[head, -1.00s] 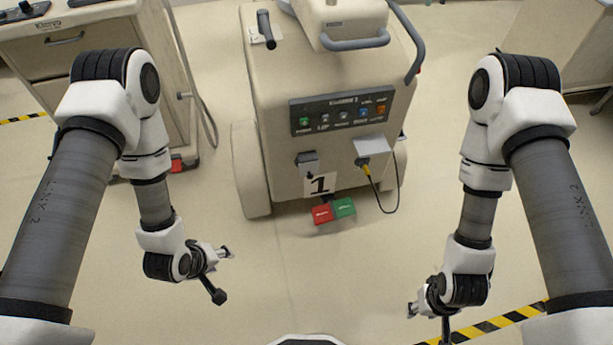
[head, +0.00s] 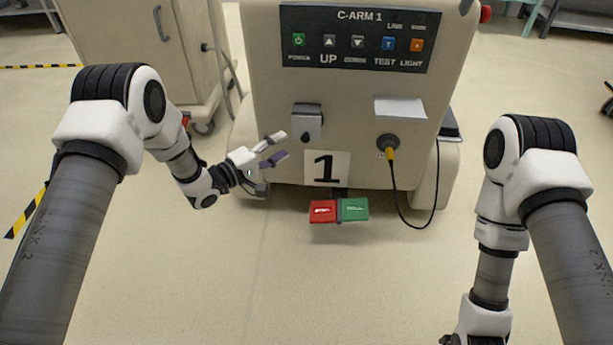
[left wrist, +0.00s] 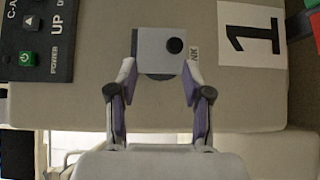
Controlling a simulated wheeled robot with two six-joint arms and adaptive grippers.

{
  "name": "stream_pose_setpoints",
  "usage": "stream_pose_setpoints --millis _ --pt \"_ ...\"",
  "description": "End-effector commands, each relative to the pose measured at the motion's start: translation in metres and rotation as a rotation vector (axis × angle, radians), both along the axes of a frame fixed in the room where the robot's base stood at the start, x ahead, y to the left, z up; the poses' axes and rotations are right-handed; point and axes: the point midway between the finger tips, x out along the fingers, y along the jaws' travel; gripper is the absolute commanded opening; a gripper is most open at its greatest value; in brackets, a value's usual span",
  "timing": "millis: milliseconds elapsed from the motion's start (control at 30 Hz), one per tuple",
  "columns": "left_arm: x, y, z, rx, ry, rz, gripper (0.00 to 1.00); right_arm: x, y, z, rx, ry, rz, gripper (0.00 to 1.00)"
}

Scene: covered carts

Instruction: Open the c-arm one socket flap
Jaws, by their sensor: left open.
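The C-arm 1 cart (head: 270,95) stands in front of me, with its panel facing me. Its socket flap (head: 307,117) is a small grey cover with a dark knob low on the front, left of centre, and it looks closed. My left gripper (head: 276,150) is open and empty, just left of and below the flap. In the left wrist view the flap (left wrist: 158,48) with its round knob sits just beyond and between the open fingertips (left wrist: 158,78), apparently apart from them. The socket behind the flap is hidden. My right gripper is cut off at the lower edge.
A button panel (head: 355,40) is above the flap. A yellow plug with a black cable (head: 391,152) is to its right. Red (head: 322,211) and green (head: 354,210) pedals are below. Another cart (head: 130,50) stands at left. The floor in front is clear.

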Motion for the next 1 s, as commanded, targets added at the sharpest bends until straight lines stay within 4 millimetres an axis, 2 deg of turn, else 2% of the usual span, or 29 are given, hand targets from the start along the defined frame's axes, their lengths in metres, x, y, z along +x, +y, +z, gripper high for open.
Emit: stream_pose_setpoints --millis 33,67,267,600,900,933,1000 --pt "0.001 0.001 -0.024 0.0 -0.006 0.002 0.5 0.0 0.0 -0.027 0.0 0.0 0.001 0.4" --pt "0.002 0.001 -0.026 0.0 -0.007 0.002 0.5 0.0 0.0 -0.031 0.0 0.0 0.001 0.4" --pt "0.009 -0.007 -0.026 0.001 -0.01 0.0 0.5 0.001 0.0 -0.036 0.0 -0.002 0.0 0.4" --pt "0.051 -0.049 -0.027 0.002 -0.011 0.001 0.5 0.002 0.0 -0.066 -0.001 -0.005 -0.006 0.4" --pt "0.057 -0.055 -0.023 0.001 -0.008 0.003 0.5 0.002 0.0 -0.067 -0.001 -0.007 -0.007 0.4" --pt "0.057 -0.055 -0.023 0.001 -0.008 0.003 0.46 0.002 0.0 -0.067 -0.001 -0.007 -0.007 0.4" --pt "0.057 -0.055 -0.023 0.001 -0.008 0.003 0.21 0.002 0.0 -0.067 -0.001 -0.007 -0.007 0.4"
